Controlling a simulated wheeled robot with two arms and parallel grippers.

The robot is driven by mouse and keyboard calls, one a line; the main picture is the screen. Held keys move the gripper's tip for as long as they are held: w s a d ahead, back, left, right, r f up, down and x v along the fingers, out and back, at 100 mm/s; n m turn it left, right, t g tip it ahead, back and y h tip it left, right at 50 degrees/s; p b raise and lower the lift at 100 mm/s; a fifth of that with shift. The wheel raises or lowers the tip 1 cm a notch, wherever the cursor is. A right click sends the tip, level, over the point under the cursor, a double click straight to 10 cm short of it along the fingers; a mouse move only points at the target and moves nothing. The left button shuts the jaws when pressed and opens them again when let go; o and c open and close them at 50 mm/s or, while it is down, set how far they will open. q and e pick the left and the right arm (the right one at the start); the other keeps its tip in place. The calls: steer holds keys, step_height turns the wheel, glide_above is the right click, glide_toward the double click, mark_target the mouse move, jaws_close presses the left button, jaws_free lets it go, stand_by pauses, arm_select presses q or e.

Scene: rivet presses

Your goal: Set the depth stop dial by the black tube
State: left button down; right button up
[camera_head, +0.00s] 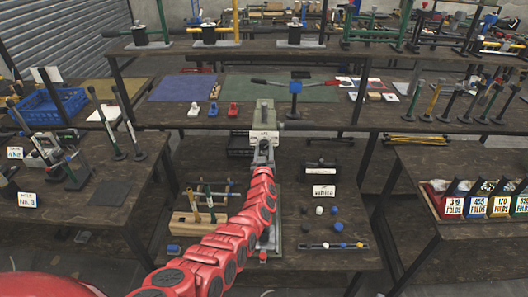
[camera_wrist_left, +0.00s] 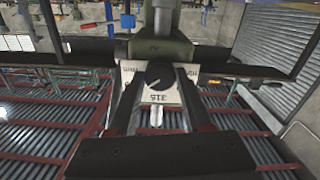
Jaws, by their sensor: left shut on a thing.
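My left gripper (camera_head: 263,151) is at the front of a grey-green press (camera_head: 265,115), below its white plate (camera_head: 264,134). In the left wrist view, the two fingers reach up on both sides of a round black dial (camera_wrist_left: 159,73) and are shut on it. The dial sits on a white plate (camera_wrist_left: 158,94) with black print; "315" is at the bottom, and the side prints are hard to read. A pale pointer line shows on the dial. I cannot tell which thing is the black tube; a dark labelled piece (camera_head: 321,169) lies right of the press. My right gripper is not in view.
Small black, white and blue knobs (camera_head: 320,211) lie right of my arm, with a strip of more (camera_head: 333,246). A wooden block with upright tools (camera_head: 200,217) stands left. Labelled bins (camera_head: 470,205) are far right.

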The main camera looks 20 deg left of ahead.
arm_select(q)
steer(key=n+b, duration=0.1)
steer(key=n, duration=0.4)
steer(key=shift+f+b, duration=0.1)
steer(key=shift+b, duration=0.25)
steer(key=shift+d+n+b, duration=0.1)
steer(key=shift+n+b, duration=0.6)
steer(key=shift+n, duration=1.7)
steer(key=shift+c, duration=1.6)
jaws_free()
